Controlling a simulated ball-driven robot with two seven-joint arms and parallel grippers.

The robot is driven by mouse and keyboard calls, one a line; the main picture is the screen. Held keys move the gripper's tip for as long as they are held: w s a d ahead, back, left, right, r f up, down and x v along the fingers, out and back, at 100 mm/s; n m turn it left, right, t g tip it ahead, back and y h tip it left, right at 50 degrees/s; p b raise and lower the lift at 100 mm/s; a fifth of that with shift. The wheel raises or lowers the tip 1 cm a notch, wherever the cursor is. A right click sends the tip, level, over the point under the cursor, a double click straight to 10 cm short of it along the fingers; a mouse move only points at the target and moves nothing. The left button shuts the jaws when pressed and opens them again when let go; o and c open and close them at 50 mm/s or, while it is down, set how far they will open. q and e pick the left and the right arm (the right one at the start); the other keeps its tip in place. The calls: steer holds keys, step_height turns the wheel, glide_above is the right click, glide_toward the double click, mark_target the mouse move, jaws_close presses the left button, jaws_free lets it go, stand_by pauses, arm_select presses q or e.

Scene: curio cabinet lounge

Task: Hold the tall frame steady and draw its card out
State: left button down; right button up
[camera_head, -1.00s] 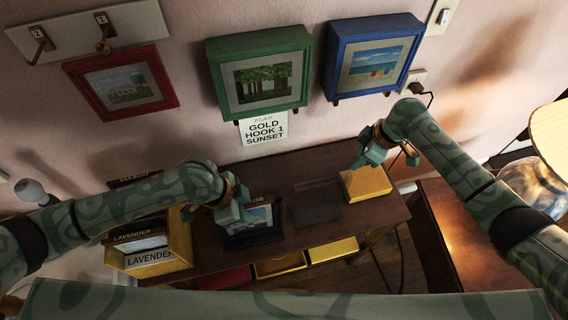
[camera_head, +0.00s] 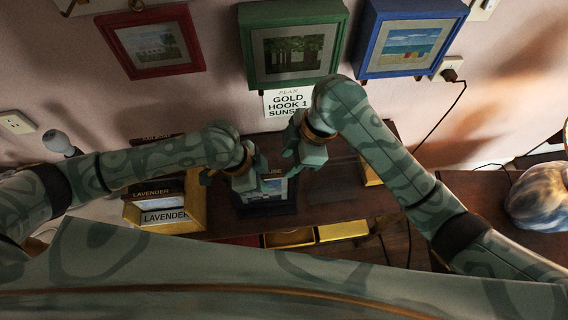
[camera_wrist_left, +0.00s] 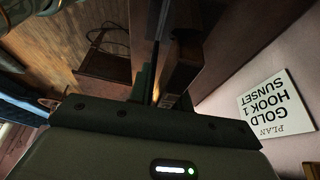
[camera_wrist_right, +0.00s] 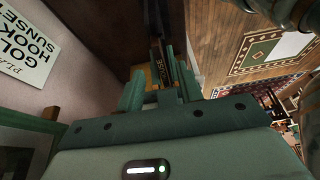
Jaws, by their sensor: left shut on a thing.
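The tall frame (camera_head: 288,207) is dark and stands upright on the cabinet top, with a small picture in its front and a label ending in "USE" along its top. My left gripper (camera_head: 246,184) is shut on the frame's left side; in the left wrist view the fingers (camera_wrist_left: 152,78) meet a thin dark edge. My right gripper (camera_head: 302,162) is open just above and right of the frame. In the right wrist view its fingers (camera_wrist_right: 160,88) stand apart, with the labelled frame top (camera_wrist_right: 161,66) beyond them. The arms partly hide the frame, and I cannot make out the card's free edge.
A gold block (camera_head: 371,172) sits to the right, partly behind my right arm. Red (camera_head: 150,70), green (camera_head: 342,30) and blue (camera_head: 365,40) frames and a plan card (camera_head: 286,104) are on the wall.

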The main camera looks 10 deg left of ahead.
mark_target(281, 171)
steer(key=x, duration=0.5)
steer(key=shift+f, duration=0.1)
steer(key=shift+c, duration=0.3)
jaws_close()
